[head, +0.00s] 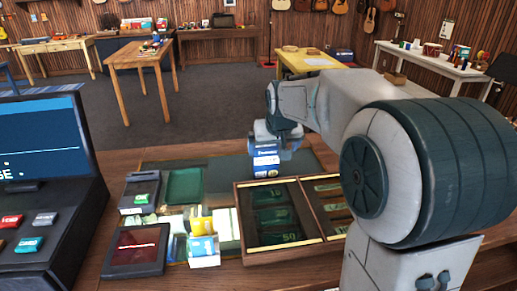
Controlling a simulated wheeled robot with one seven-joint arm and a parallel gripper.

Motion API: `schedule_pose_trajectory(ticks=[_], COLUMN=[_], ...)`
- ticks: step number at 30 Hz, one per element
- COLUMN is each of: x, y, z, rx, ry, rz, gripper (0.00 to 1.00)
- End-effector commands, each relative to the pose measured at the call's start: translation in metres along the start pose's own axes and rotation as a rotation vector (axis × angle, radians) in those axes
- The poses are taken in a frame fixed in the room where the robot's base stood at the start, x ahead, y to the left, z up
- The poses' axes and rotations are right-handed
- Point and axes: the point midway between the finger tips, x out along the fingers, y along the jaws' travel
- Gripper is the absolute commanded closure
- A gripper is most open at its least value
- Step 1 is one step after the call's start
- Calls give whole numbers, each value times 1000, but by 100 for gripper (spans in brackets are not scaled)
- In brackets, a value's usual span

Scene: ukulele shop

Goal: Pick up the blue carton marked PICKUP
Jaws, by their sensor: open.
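A small blue and white carton (265,165) stands upright on the wooden counter, just beyond the open wooden case; its print is too small to read. My gripper (274,143) is pointing down right at the top of this carton, with its fingers partly hidden by my wrist and the carton. It is open, and I cannot tell whether the fingers touch the carton.
A wooden case (241,226) with dark compartments lies in front of the carton. A payment terminal (140,191), a dark framed tray (135,252) and a screen (40,140) are on the left.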

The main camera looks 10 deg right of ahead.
Motion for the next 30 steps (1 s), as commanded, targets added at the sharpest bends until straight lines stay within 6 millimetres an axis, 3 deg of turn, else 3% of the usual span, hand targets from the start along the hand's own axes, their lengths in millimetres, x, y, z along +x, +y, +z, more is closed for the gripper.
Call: schedule_pose_trajectory(ticks=[3, 7, 21, 30], x=[8, 16, 91, 110], y=[0, -1, -3, -2], z=[-33, -48, -54, -54], rx=[0, 0, -3, -1], ry=[31, 47, 50, 50], rz=[-5, -8, -10, -9], gripper=[0, 0, 0, 0])
